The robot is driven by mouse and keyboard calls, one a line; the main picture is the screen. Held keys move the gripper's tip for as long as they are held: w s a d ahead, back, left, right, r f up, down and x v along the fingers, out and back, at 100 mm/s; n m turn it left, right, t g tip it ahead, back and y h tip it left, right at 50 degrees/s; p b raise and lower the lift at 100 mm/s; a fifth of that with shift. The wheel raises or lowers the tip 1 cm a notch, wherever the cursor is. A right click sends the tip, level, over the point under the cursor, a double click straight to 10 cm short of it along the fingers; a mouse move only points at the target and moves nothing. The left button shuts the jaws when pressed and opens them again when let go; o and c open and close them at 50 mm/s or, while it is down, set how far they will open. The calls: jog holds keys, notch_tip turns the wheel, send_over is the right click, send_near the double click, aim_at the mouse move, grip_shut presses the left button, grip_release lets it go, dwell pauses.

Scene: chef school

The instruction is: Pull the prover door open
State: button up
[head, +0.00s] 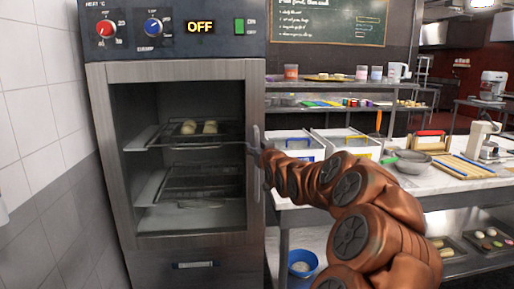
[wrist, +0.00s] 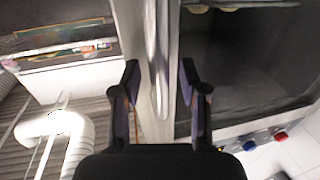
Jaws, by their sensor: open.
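The prover (head: 180,262) is a tall steel cabinet at the left of the head view. Its door (head: 168,72) has a steel frame around a large pane and looks closed. The upright bar handle (head: 256,160) is on the door's right side; it also shows in the wrist view (wrist: 159,60). My gripper (wrist: 160,75) is open, with one finger on each side of the handle and visible gaps between. In the head view my gripper is small and hard to make out beside the handle.
Dough pieces (head: 200,127) lie on a rack inside the prover. Knobs (head: 153,27) and an "OFF" display are above the door. A tiled wall (head: 35,120) is close on the left. A worktop (head: 465,180) with bins and tools stands on the right, a blue bucket (head: 301,266) below.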

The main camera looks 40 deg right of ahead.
grip_shut()
dwell(0.3)
dwell(0.4)
